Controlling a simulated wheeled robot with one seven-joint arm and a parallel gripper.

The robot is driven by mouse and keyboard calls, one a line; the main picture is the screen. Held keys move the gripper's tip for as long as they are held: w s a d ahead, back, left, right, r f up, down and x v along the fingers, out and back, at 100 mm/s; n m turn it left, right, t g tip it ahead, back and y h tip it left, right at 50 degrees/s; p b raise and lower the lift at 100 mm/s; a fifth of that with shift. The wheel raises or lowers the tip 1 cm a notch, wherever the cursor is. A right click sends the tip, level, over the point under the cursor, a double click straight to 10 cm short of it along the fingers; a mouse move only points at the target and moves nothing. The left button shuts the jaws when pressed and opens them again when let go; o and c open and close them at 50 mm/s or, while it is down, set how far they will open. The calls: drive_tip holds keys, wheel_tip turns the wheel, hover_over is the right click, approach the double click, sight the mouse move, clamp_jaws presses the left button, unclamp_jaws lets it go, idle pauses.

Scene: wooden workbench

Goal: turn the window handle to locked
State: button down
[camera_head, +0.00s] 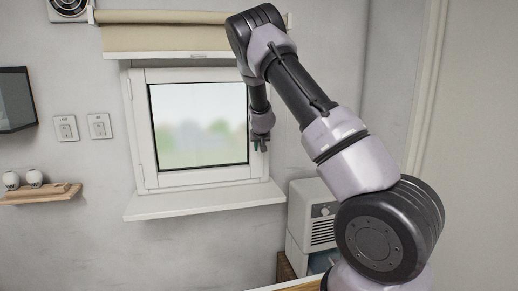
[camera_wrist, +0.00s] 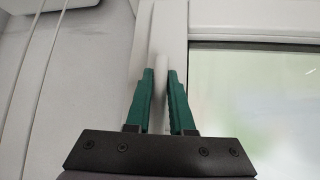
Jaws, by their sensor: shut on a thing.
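The white window (camera_head: 198,125) is in the middle of the head view, its sash against the frame with no gap that I can make out. My gripper (camera_head: 260,147) is at the right side of its frame. In the wrist view, the two green fingers of my gripper (camera_wrist: 160,74) are on either side of a slim white handle (camera_wrist: 158,50), shut on it. The handle runs roughly upright in that view, along the white frame and beside the glass (camera_wrist: 255,95). Its lower part is partly hidden by the fingers. In the head view I cannot make out the handle.
A rolled beige blind (camera_head: 165,37) hangs above the window. A white sill (camera_head: 200,201) juts out below. A white box-shaped appliance (camera_head: 316,212) stands at the lower right, near my arm. A wooden shelf (camera_head: 45,195) and two wall switches are on the left wall.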

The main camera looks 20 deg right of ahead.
drive_tip(key=shift+d, duration=0.1)
drive_tip(key=c, duration=0.8)
unclamp_jaws()
drive_tip(key=shift+v, duration=5.45)
